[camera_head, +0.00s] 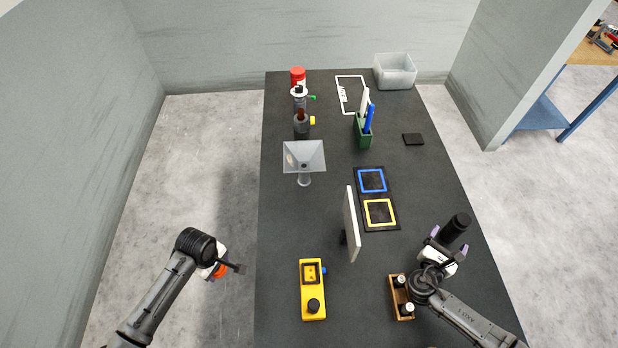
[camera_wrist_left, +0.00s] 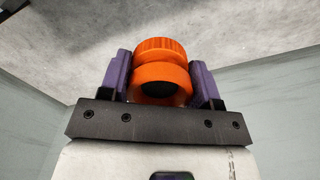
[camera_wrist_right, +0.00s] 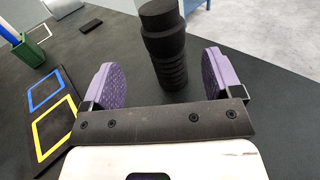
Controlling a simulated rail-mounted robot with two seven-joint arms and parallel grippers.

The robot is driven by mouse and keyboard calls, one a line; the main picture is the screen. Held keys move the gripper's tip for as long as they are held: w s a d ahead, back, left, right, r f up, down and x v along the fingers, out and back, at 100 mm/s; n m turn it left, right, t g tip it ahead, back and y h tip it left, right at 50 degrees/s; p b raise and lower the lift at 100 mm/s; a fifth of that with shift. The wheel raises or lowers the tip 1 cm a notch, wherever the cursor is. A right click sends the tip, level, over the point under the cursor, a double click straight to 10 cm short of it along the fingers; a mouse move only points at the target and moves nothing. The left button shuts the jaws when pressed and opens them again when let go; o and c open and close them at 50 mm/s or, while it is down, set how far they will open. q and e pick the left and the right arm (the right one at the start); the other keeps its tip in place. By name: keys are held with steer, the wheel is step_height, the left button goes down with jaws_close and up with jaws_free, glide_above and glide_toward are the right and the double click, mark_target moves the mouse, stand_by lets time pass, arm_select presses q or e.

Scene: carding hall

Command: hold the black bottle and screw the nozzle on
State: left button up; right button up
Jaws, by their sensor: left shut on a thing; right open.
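The black bottle (camera_head: 457,226) stands near the right edge of the dark table. In the right wrist view the bottle (camera_wrist_right: 165,50) has a ribbed body and a narrower top. My right gripper (camera_head: 441,250) is open. In the right wrist view its purple pads (camera_wrist_right: 160,85) are on either side of the bottle's line, with a gap on both sides; the bottle's lower part is just beyond them. My left gripper (camera_head: 222,268) is off the table's left side, above the floor. It is shut on the orange nozzle (camera_wrist_left: 162,72), a ribbed round piece with a dark opening, between its purple pads.
A wooden rack (camera_head: 393,310) with small bottles sits beside my right arm. A yellow control box (camera_head: 312,303), a white upright panel (camera_head: 351,225) and a black tray (camera_head: 390,221) with blue and yellow frames occupy the middle. A clear funnel stand (camera_head: 304,157) and bottles (camera_head: 302,127) stand at the back left.

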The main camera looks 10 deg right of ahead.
mark_target(456, 230)
arm_select(q)
steer(key=shift+s+f, duration=0.25)
steer(key=shift+f, duration=0.05)
arm_select(e)
steer(key=shift+s+d+f, duration=0.1)
steer(key=shift+s+d, duration=0.05)
steer(key=shift+d, duration=0.05)
steer(key=shift+x, duration=1.15)
arm_select(q)
steer(key=shift+w+r, duration=0.1)
arm_select(e)
steer(key=x, duration=0.4)
steer(key=shift+r, duration=0.25)
steer(key=shift+w+d, duration=0.35)
steer(key=shift+d, duration=0.15)
steer(key=shift+c, duration=0.3)
steer(key=c, duration=1)
